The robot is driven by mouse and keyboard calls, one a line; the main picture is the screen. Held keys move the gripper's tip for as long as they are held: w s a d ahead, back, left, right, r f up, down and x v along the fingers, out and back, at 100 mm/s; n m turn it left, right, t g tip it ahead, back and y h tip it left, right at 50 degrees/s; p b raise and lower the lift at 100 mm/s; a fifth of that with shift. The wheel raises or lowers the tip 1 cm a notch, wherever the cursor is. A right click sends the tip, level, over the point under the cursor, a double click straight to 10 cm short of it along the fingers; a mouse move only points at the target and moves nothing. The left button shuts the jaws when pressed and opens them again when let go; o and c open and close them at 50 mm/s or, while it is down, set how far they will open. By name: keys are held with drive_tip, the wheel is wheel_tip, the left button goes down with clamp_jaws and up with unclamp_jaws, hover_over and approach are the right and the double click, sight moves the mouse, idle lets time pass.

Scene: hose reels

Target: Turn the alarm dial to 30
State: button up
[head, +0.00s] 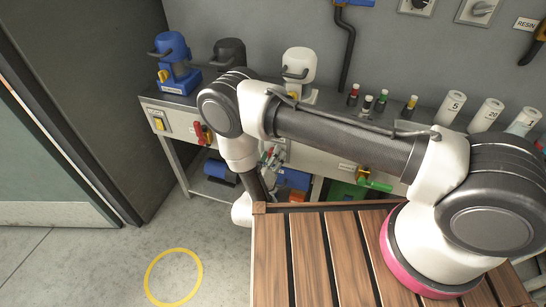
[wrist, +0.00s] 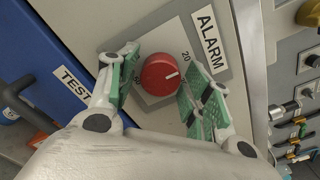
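The alarm dial (wrist: 160,74) is a round red knob on a pale square plate, beside a white label reading ALARM (wrist: 207,38). Its white pointer line points right in the wrist view. A small gap shows at the left finger; whether the right finger touches the knob is unclear. In the head view my arm hides the dial.
In the head view, a bench (head: 150,97) carries several pump-like units and small bottles. A yellow ring (head: 174,277) marks open floor.

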drive_tip(key=c, duration=0.6)
drive_tip(key=shift+m, duration=0.4)
drive_tip(key=m, duration=1)
drive_tip(key=shift+m, duration=0.4)
drive_tip(key=shift+f, duration=0.1)
drive_tip(key=o, duration=1)
drive_tip(key=shift+a, duration=0.1)
